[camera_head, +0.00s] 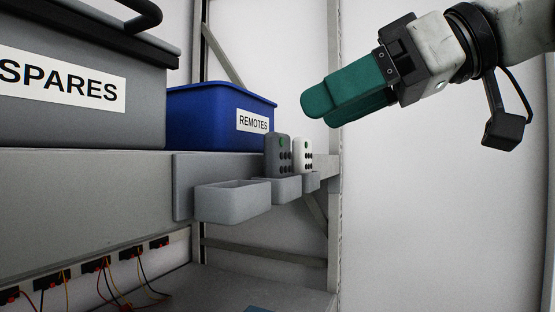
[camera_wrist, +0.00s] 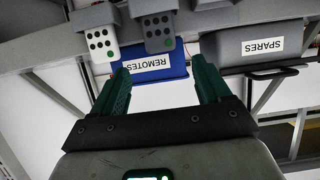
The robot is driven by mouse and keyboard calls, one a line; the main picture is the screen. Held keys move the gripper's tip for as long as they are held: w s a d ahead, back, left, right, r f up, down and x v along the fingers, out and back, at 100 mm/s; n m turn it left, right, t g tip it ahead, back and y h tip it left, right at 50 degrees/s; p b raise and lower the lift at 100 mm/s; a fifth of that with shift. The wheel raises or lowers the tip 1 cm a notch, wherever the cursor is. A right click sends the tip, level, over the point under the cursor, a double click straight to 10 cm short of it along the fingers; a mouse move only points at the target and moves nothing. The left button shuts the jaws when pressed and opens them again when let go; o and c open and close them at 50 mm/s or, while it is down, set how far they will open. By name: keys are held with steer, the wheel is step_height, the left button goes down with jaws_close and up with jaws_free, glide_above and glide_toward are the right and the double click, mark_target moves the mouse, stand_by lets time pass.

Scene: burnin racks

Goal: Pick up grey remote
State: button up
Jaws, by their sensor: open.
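The grey remote (camera_head: 278,154) stands upright in the middle grey holder (camera_head: 287,190) on the shelf's front edge, in the head view. It has dark buttons and one green button. In the wrist view the grey remote (camera_wrist: 158,33) appears upside down, ahead of the space between my fingertips. A white remote (camera_head: 303,155) stands close to its right; it also shows in the wrist view (camera_wrist: 102,42). My gripper (camera_head: 318,110) has green fingers, is open and empty, and is to the right of and above both remotes. Its two fingers show apart in the wrist view (camera_wrist: 164,82).
A blue bin labelled REMOTES (camera_head: 190,112) sits on the shelf behind the holders. A grey case labelled SPARES (camera_head: 80,110) stands left. The left holder (camera_head: 232,203) looks empty. Wired sockets (camera_head: 95,265) line the lower rack. A rack post (camera_head: 334,130) stands behind my gripper.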

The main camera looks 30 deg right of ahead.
mark_target(286, 134)
steer(key=shift+p+x, duration=0.8)
steer(key=shift+x, duration=2.35)
steer(key=shift+s+f, duration=0.1)
steer(key=shift+s, duration=0.05)
steer(key=shift+c, duration=0.4)
steer(key=c, duration=1.1)
steer(key=shift+o, duration=0.2)
